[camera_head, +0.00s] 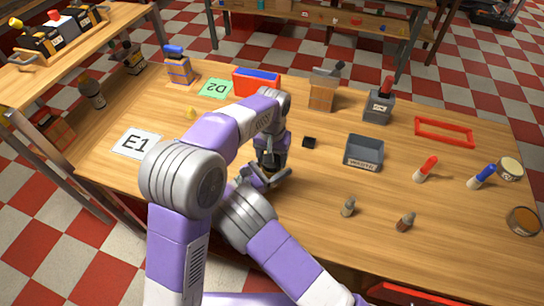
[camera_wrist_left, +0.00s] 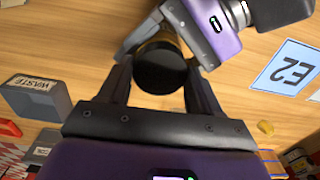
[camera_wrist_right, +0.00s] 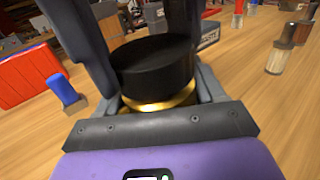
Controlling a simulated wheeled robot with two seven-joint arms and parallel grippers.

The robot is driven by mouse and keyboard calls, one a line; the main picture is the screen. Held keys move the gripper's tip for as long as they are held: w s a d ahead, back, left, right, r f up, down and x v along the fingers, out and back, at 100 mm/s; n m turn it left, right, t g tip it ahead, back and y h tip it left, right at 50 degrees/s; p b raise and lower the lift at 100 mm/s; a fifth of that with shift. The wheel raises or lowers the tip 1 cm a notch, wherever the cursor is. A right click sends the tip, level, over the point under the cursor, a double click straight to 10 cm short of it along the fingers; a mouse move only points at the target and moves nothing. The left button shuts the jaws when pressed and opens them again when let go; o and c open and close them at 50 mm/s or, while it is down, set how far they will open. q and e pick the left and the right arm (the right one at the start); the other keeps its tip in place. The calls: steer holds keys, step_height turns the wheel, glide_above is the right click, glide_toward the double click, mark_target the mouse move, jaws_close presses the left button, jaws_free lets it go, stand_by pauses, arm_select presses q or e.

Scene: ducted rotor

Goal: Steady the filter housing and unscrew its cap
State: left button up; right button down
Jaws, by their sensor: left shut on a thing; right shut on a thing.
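The filter housing stands on the wooden table in front of me, mostly hidden by my arms in the head view (camera_head: 270,160). Its wide, round black cap (camera_wrist_left: 160,68) is seen from above in the left wrist view. In the right wrist view the cap (camera_wrist_right: 152,66) sits on top, with a gold band of the housing (camera_wrist_right: 160,104) just below it. My left gripper (camera_wrist_left: 160,80) comes down from above and is shut on the cap. My right gripper (camera_wrist_right: 160,98) reaches in low from the side and is shut on the housing body. The housing's base is hidden.
A red-and-blue bin (camera_head: 256,82) stands behind my left arm.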

arm_select(q)
steer(key=n, duration=0.9)
steer(key=shift+n, duration=0.3)
steer(key=o, duration=1.2)
steer(key=shift+r, duration=0.1)
